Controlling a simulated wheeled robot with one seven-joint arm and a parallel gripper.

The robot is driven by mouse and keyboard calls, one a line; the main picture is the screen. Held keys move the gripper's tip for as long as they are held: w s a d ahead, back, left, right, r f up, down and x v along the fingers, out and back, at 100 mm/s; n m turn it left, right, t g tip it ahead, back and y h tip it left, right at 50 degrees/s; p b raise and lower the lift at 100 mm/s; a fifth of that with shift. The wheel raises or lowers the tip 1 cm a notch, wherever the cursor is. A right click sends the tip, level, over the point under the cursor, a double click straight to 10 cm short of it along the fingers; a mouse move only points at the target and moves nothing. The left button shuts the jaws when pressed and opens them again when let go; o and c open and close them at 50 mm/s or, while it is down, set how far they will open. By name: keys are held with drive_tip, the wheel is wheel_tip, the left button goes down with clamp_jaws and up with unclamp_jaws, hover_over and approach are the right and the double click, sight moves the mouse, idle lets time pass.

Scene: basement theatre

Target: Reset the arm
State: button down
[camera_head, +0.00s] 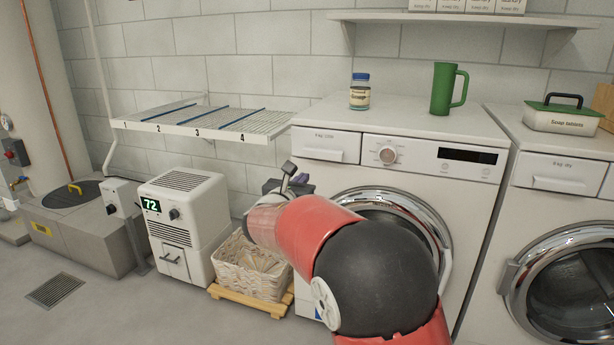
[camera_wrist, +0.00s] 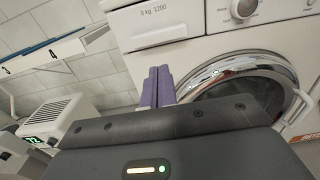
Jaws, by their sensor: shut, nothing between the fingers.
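My red and black arm reaches from the bottom right toward the washing machine (camera_head: 470,210) in the head view. My gripper (camera_head: 300,181) is in front of the left side of that machine, above the wicker basket (camera_head: 262,290). In the wrist view my gripper (camera_wrist: 157,72) shows two purple fingers pressed together with nothing between them. The fingers point toward the machine's front, below its detergent drawer (camera_wrist: 150,22) and left of the round door (camera_wrist: 215,72). I cannot tell whether they touch the machine.
A jar (camera_head: 360,92) and a green jug (camera_head: 448,90) stand on the washer. A numbered wall rack (camera_head: 215,135) hangs at the left, above a dehumidifier (camera_head: 190,225). The basket sits on a wooden pallet (camera_head: 275,308). A second machine (camera_head: 560,215) stands right. Floor at the lower left is clear.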

drive_tip(key=s+d+m+g+h+p, duration=0.15)
drive_tip(key=s+d+m+g, duration=0.75)
drive_tip(key=s+d+m, duration=0.9)
drive_tip(key=s+a+f+m+g+y, duration=0.1)
drive_tip(key=s+f+m+y, duration=0.2)
drive_tip(key=s+m, duration=0.4)
drive_tip(key=s+a+f+m+g+y, duration=0.1)
drive_tip(key=s+f+m+y, duration=0.3)
drive_tip(key=s, duration=1.3)
drive_tip(key=m, duration=0.3)
drive_tip(key=shift+s+f+y, duration=0.2)
drive_tip(key=shift+f+y, duration=0.05)
drive_tip(key=shift+y, duration=0.1)
drive_tip(key=shift+w+d, duration=0.1)
